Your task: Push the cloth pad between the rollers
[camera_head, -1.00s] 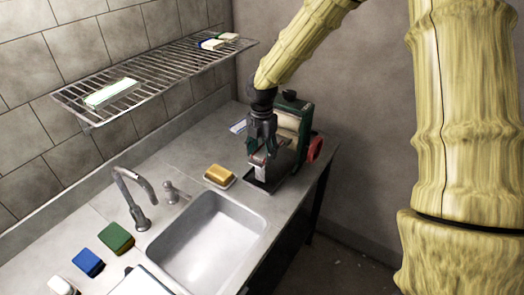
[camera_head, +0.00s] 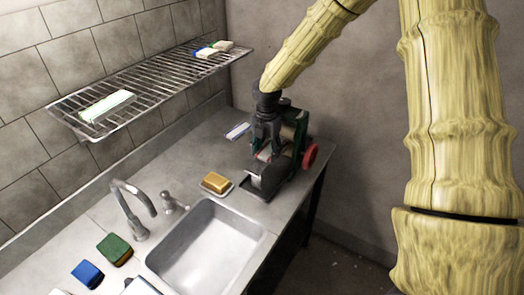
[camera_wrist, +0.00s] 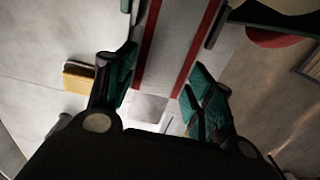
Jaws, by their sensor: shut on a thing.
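The cloth pad (camera_wrist: 178,45) is pale grey with red stripes along its long edges, seen in the wrist view. My gripper (camera_wrist: 162,78) has its teal-padded fingers on either side of the pad, shut on it. In the head view my gripper (camera_head: 262,150) points down at the near side of the roller machine, and only a small bit of the pad shows there. The machine has a dark green frame (camera_head: 302,138), a cream roller (camera_head: 288,131) and a red handwheel (camera_head: 310,157). My gripper hides the gap between the rollers, so I cannot tell whether the pad touches them.
A yellow sponge on a dish (camera_head: 216,182) lies left of the machine. The sink (camera_head: 207,246) and faucet (camera_head: 139,208) are nearer. Green (camera_head: 115,249) and blue (camera_head: 87,273) sponges lie at the lower left. A wire shelf (camera_head: 150,84) hangs on the wall.

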